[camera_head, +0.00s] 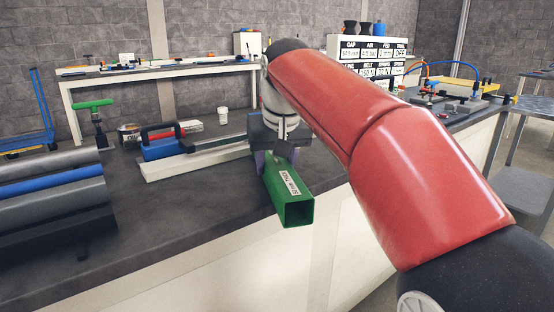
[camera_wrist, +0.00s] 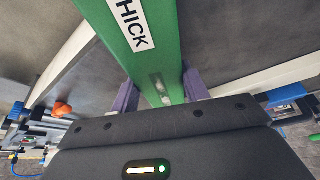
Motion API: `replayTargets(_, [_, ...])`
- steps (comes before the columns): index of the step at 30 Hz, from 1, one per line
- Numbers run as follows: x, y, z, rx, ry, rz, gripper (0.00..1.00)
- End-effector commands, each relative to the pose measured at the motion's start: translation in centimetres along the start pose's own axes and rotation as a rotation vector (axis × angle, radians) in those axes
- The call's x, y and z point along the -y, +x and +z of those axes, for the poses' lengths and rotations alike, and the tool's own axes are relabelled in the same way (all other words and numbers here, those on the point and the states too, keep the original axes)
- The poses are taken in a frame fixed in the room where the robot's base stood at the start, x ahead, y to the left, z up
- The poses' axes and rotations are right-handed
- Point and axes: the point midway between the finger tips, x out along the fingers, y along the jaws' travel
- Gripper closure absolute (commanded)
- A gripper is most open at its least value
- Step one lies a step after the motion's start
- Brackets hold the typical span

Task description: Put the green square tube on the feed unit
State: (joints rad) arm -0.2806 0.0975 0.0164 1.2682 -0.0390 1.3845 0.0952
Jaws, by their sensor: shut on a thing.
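The green square tube (camera_head: 297,212) has a white label and an open square end facing me. My gripper (camera_head: 277,160) is shut on it, with purple fingers on its two sides, and holds it over the front edge of the dark bench. In the wrist view the green tube (camera_wrist: 165,35) runs between the purple fingers (camera_wrist: 161,94), with part of its label showing. I cannot tell for sure which device is the feed unit.
A blue tool case (camera_head: 165,148), a pale rail and a white cup (camera_head: 222,116) stand behind the tube. A labelled sign board (camera_head: 372,52) stands further back. Bare bench lies left of the tube.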

Motion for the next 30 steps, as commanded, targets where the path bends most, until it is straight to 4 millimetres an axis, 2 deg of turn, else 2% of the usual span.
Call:
replayTargets(5, [0.0,0.0,0.0,-0.005,0.0,0.0,1.0])
replayTargets(6, [0.0,0.2,0.1,0.0,0.0,0.0,0.53])
replayTargets(11, [0.0,0.2,0.1,0.001,0.0,0.0,0.33])
replayTargets(19, [0.0,0.1,0.1,0.0,-0.001,0.0,0.33])
replayTargets(22, [0.0,-0.5,-0.1,-0.001,-0.001,0.0,0.33])
replayTargets(26, [0.0,-2.5,-0.1,-0.003,0.0,0.0,0.33])
replayTargets(30, [0.0,-5.7,-0.2,-0.004,0.0,-0.001,0.33])
